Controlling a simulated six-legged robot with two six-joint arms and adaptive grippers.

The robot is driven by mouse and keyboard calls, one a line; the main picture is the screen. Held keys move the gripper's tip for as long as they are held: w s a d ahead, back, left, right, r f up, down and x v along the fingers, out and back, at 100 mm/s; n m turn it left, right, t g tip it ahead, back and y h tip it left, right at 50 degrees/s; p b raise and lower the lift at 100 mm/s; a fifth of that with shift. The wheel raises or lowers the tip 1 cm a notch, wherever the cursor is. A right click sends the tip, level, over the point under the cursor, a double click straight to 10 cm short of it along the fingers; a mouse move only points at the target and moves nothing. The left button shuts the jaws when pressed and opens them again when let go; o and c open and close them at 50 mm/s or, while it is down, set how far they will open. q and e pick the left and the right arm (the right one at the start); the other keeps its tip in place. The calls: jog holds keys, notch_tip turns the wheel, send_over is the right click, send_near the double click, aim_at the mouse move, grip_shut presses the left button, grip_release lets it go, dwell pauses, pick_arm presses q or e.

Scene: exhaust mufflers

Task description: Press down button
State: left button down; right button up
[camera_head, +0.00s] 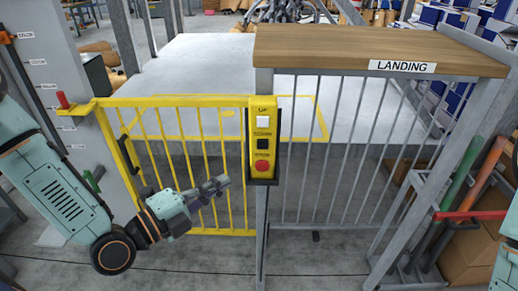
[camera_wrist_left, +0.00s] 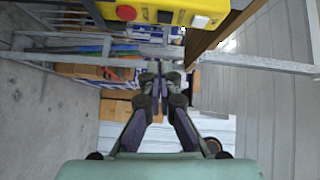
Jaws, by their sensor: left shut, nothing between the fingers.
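A yellow control box (camera_head: 262,184) is mounted on a grey post beside the yellow gate. It has a white button (camera_head: 263,121) at the top, a black button (camera_head: 262,143) in the middle and a red round button (camera_head: 261,166) at the bottom. The small labels are too small to read surely. My left gripper (camera_head: 222,183) is shut and empty, left of the box and a little below the red button, apart from it. In the left wrist view the box (camera_wrist_left: 150,5) is at the top edge, above my shut fingertips (camera_wrist_left: 160,68). My right gripper is out of view.
The yellow gate (camera_head: 190,232) stands behind my left gripper. A wooden counter (camera_head: 370,48) with a LANDING sign (camera_head: 402,66) and grey railings lies right of the box. The floor in front is free.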

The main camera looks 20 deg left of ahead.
pick_arm(q)
jog(key=s+m, duration=0.1)
jog(key=b, duration=0.2)
send_near(266, 146)
jog(key=shift+s+d, duration=0.85)
jog(key=shift+d, duration=0.55)
jog(key=w, duration=0.6)
jog(key=shift+w+d, duration=0.1)
jog(key=shift+w, duration=0.35)
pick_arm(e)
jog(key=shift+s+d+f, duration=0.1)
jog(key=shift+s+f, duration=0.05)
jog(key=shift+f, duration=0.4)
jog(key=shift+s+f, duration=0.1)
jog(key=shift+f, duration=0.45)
pick_arm(q)
jog(key=shift+w, duration=0.15)
